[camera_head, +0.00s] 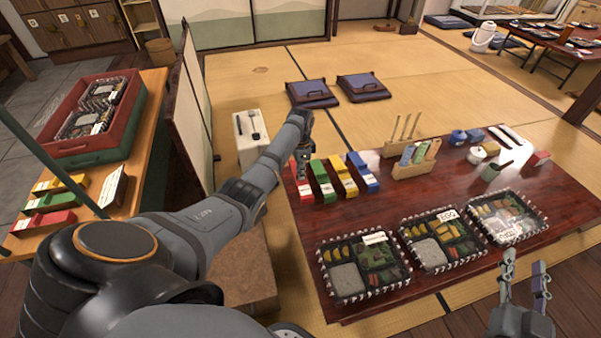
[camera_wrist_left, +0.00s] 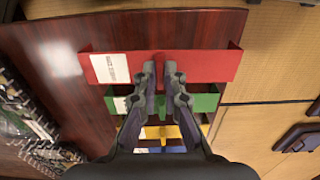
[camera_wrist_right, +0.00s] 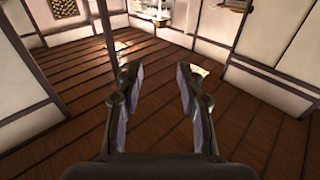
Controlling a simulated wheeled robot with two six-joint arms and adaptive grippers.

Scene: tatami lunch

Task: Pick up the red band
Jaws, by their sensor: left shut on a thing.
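The red band (camera_head: 305,192) is at the left end of the dark red low table (camera_head: 440,205), left of the green (camera_head: 321,178), yellow (camera_head: 343,178) and blue (camera_head: 362,173) bands. My left gripper (camera_head: 302,168) is above it and hides part of it. In the left wrist view the red band (camera_wrist_left: 208,65) spans the top, with a white label on its left part. I cannot tell if the band is off the table. My right gripper (camera_head: 525,275) is open and empty at the lower right.
Several lunch boxes (camera_head: 441,270) with labels line the table's near side. A side counter (camera_head: 133,172) at left bears a red crate (camera_head: 58,128) and more coloured bands. The floor under my right gripper (camera_wrist_right: 160,75) is clear.

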